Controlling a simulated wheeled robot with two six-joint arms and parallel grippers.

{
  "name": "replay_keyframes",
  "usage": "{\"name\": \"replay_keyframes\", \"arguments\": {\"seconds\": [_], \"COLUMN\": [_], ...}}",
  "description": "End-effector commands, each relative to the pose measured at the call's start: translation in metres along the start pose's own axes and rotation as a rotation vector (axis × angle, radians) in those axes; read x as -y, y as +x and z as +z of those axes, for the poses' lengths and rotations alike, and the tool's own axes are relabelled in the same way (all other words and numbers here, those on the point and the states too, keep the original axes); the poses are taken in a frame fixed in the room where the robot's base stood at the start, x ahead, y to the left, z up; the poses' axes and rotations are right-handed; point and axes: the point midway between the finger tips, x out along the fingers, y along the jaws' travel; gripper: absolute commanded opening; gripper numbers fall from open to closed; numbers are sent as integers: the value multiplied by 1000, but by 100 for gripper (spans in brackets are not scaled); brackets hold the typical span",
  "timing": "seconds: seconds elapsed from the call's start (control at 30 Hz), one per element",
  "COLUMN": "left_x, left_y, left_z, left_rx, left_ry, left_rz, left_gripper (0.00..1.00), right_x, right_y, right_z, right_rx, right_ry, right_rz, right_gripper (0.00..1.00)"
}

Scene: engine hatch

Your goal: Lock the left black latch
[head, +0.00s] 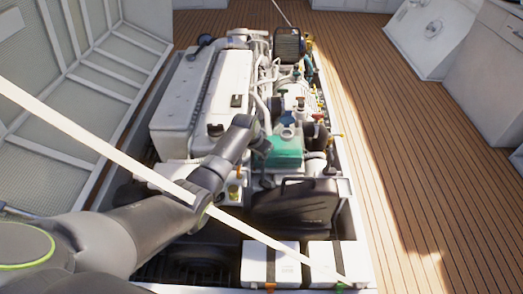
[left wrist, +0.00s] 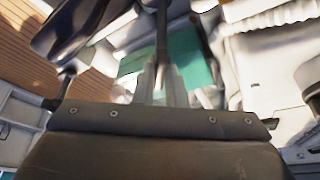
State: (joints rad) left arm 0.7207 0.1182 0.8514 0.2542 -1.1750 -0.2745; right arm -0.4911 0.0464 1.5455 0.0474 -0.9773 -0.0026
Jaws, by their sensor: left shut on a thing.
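My left arm comes in from the left in the head view and reaches over the engine to beside the teal box (head: 285,152). Its fingers are too small to make out there. In the left wrist view my left gripper (left wrist: 160,82) is shut on a thin dark bar (left wrist: 162,35) that runs up to the top edge. The teal box also shows behind the fingers in the left wrist view (left wrist: 197,66). I cannot tell whether this bar is the left black latch, and no latch stands out clearly in the head view. My right gripper is not in view.
A white engine (head: 205,90) fills the bay. A pale thin bar (head: 90,138) crosses diagonally in front of my arm. A black case (head: 295,205) and white boxes (head: 257,262) with dark straps stand at the near end. The wooden deck (head: 400,150) at right is clear.

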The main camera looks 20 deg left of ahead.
Motion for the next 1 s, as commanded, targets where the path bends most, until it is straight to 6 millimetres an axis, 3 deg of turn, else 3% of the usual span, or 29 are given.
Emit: {"name": "replay_keyframes", "arguments": {"seconds": [0.27,0.57,0.8,1.0], "left_x": [4,7,8,9], "left_y": [1,3,4,5], "left_z": [0,-1,-2,-2], "left_rx": [1,0,-1,0], "left_ry": [237,455,605,713], "left_rz": [98,188,251,295], "left_gripper": [0,0,0,0], "right_x": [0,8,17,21], "right_y": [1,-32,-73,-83], "right_z": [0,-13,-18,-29], "right_rx": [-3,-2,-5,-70], "right_ry": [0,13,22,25], "right_rz": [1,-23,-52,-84], "right_gripper": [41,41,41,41]}}
